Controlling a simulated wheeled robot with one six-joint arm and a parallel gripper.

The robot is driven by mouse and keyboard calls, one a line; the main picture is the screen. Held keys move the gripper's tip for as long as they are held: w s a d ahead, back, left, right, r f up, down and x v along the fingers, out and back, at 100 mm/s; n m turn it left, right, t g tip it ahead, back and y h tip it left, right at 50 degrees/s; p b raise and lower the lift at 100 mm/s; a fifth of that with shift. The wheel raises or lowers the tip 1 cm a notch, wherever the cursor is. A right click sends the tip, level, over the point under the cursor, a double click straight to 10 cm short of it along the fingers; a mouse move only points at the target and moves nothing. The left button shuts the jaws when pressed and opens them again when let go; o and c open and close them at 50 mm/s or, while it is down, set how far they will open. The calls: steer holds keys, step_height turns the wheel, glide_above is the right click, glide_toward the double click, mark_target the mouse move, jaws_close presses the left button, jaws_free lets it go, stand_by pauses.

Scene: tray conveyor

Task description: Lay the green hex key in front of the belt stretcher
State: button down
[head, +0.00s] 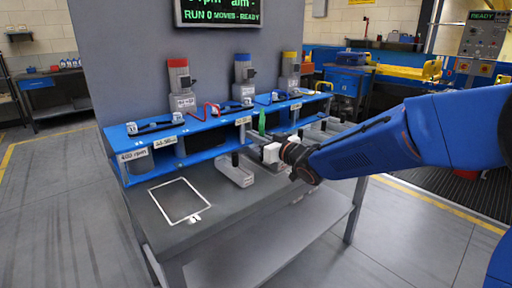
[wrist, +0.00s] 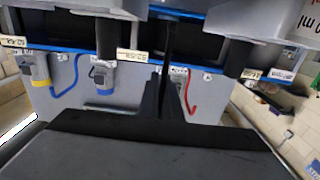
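The green hex key (head: 262,123) shows in the head view as a short green piece at the tip of my gripper (head: 268,150). In the wrist view a thin greenish bar (wrist: 98,106) runs left from beside the dark fingers (wrist: 168,90), which stand close together and appear shut on it. Its far end is hidden. My gripper is in front of the blue shelf (head: 200,135), toward its right part. Tools with red (head: 178,63), blue (head: 243,57) and yellow (head: 290,55) tops stand behind the shelf. I cannot read which label marks the belt stretcher.
A white square outline (head: 154,190) lies on the grey table (head: 215,215), left of my gripper. A grey block with a dark post (head: 237,172) stands near the shelf. A red hooked piece (head: 207,110) rests on the shelf.

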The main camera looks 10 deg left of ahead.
steer(key=shift+f, duration=1.8)
steer(key=shift+f, duration=0.1)
steer(key=c, duration=2)
jaws_free()
steer(key=shift+d, duration=0.1)
steer(key=v, duration=1.2)
